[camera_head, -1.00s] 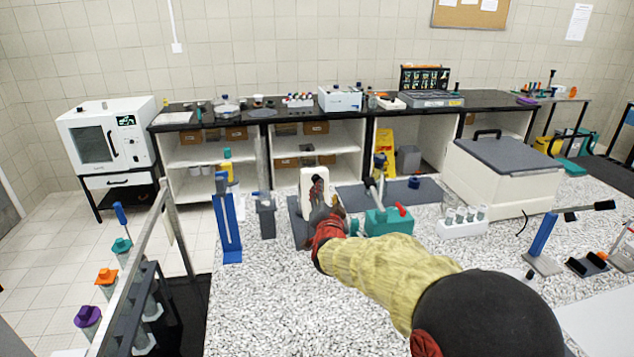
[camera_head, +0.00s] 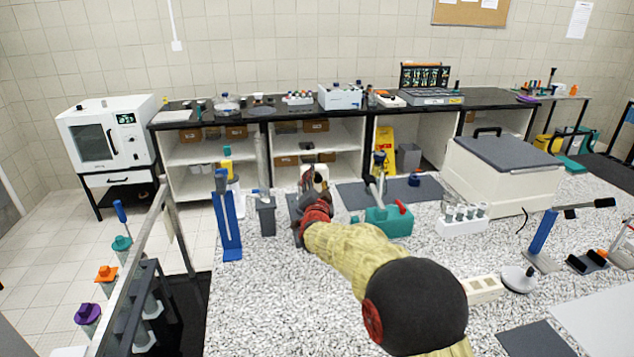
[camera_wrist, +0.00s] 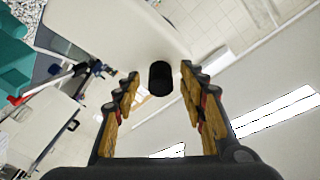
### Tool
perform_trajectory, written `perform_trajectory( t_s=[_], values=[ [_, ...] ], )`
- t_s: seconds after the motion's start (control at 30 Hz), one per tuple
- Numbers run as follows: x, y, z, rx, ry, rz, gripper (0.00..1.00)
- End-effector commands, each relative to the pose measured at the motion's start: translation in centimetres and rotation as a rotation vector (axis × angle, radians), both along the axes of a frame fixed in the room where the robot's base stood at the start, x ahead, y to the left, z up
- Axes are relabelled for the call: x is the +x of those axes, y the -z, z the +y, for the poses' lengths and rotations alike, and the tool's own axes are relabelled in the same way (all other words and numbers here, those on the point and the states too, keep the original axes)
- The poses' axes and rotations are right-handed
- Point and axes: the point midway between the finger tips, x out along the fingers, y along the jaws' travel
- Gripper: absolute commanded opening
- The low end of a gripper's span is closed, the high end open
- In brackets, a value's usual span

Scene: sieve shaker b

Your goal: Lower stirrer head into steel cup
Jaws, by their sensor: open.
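A cream-white machine body (camera_head: 321,174), which looks like the stirrer, stands on the speckled bench behind my gripper (camera_head: 308,184). In the wrist view its pale body (camera_wrist: 115,22) fills the top, tilted in the picture. A short black cylindrical knob (camera_wrist: 160,80) sticks out from its edge. My gripper (camera_wrist: 160,70) is open, with one finger on each side of the knob and a gap showing on both sides. I cannot make out the steel cup; my arm and gripper cover the machine's lower part.
A teal box (camera_head: 388,221) with a red part stands just right of my gripper. A grey container (camera_head: 265,216) and a blue stand (camera_head: 227,228) are to the left. A white tube rack (camera_head: 462,222) and a large cooler box (camera_head: 507,172) are further right. The front left bench is clear.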

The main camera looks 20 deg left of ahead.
Motion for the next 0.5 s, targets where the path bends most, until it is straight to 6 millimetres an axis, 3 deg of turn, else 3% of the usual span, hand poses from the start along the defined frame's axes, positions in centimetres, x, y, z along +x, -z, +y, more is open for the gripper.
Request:
perform_trajectory(
  t_s=[0.27, 0.5],
  values=[
    [0.09, -0.04, 0.02, 0.0, 0.0, 0.0, 0.41],
    [0.07, -0.04, 0.03, 0.0, 0.0, 0.0, 0.27]
  ],
)
